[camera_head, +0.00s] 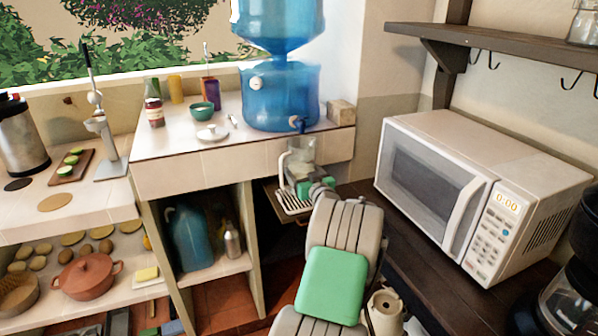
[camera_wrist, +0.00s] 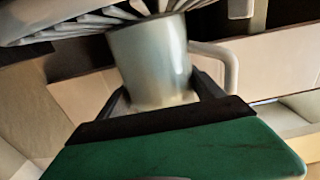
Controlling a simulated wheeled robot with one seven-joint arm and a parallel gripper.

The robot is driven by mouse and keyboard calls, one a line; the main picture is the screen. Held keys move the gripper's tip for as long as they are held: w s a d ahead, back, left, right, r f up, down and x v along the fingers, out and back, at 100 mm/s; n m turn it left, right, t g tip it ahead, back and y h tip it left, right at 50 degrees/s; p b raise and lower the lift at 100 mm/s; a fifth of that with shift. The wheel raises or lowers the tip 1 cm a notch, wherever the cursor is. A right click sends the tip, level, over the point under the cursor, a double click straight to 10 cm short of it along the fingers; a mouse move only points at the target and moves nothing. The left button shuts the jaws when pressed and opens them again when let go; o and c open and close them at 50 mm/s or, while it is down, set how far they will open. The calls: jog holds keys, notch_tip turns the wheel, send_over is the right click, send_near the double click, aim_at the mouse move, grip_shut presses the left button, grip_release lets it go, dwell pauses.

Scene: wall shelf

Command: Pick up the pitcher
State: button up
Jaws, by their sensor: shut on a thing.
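The pitcher (camera_head: 301,152) is a pale, translucent vessel with a white handle on its left in the head view. It stands out in front of the tiled counter, below the blue water dispenser. My gripper (camera_head: 304,182) is around its lower part, and my green and grey wrist hides some of that area. In the wrist view the pitcher (camera_wrist: 150,55) sits between the two dark fingers, with its handle curving out at the right. My gripper is shut on it. I cannot tell whether the pitcher touches the white slatted rack (camera_head: 287,203) beside it.
The water dispenser (camera_head: 281,98) stands on the counter (camera_head: 185,155) above. A white microwave (camera_head: 465,185) is on the dark surface at the right, under a wooden shelf (camera_head: 490,36). A blue jug (camera_head: 190,240) stands in the cubby at the left.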

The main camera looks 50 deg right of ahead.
jog(key=c, duration=1)
jog(key=shift+r, duration=0.15)
jog(key=shift+c, duration=0.6)
jog(key=shift+r, duration=0.1)
